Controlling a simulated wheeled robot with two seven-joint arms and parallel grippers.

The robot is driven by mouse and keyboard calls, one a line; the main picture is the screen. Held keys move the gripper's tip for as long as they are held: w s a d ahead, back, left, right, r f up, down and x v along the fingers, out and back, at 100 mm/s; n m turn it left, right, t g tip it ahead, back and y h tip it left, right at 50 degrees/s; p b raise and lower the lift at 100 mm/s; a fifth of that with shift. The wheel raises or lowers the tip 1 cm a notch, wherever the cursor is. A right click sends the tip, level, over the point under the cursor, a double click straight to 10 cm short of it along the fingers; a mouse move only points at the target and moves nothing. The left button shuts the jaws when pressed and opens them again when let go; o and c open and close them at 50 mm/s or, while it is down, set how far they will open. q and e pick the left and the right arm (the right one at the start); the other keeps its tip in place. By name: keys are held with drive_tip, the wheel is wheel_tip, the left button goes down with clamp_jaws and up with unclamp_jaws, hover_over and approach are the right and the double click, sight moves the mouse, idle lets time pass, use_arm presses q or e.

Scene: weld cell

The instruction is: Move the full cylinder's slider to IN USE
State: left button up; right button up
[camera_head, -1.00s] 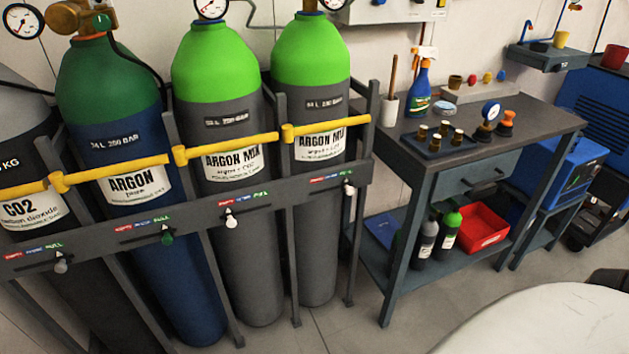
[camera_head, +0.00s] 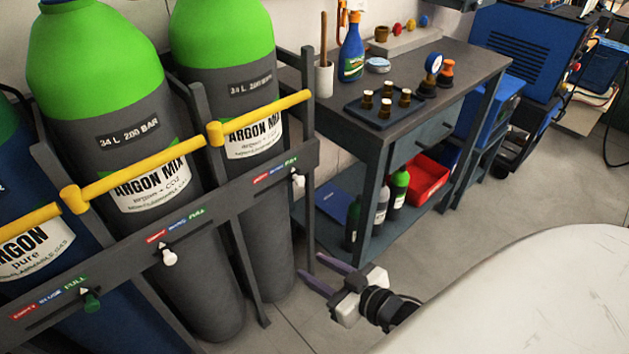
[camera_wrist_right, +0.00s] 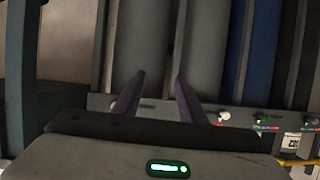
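Gas cylinders stand behind a dark rail (camera_head: 225,200) with EMPTY, IN USE and FULL labels and slider knobs. The right ARGON MIX cylinder (camera_head: 262,200) has a white knob (camera_head: 298,181) at the FULL end. The left ARGON MIX cylinder (camera_head: 190,290) has a white knob (camera_head: 168,257) near EMPTY. The blue ARGON pure cylinder (camera_head: 28,225) has a green knob (camera_head: 92,301) at FULL. My right gripper (camera_head: 311,265) is open and empty, apart from and below the right knob in the head view. Its spread fingers (camera_wrist_right: 159,76) show in the wrist view. My left gripper is out of view.
A workbench (camera_head: 440,90) stands to the right of the rack, holding a spray bottle (camera_head: 352,55) and a tray (camera_head: 381,117). A red bin (camera_head: 428,180) and small bottles are on its lower shelf. A pale rounded surface (camera_head: 520,300) fills the lower right.

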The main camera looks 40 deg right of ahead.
sight(302, 182)
drive_tip(key=w+d+r+t+b, duration=0.1)
drive_tip(key=w+d+r+t, duration=0.3)
drive_tip(key=w+d+r, duration=0.4)
drive_tip(key=w, duration=0.4)
drive_tip(key=w+b, duration=0.1)
drive_tip(key=w, duration=0.2)
drive_tip(key=shift+d+r, duration=0.2)
drive_tip(key=shift+d, duration=0.15)
drive_tip(key=shift+w+a, duration=0.1)
drive_tip(key=shift+w, duration=0.6)
clamp_jaws()
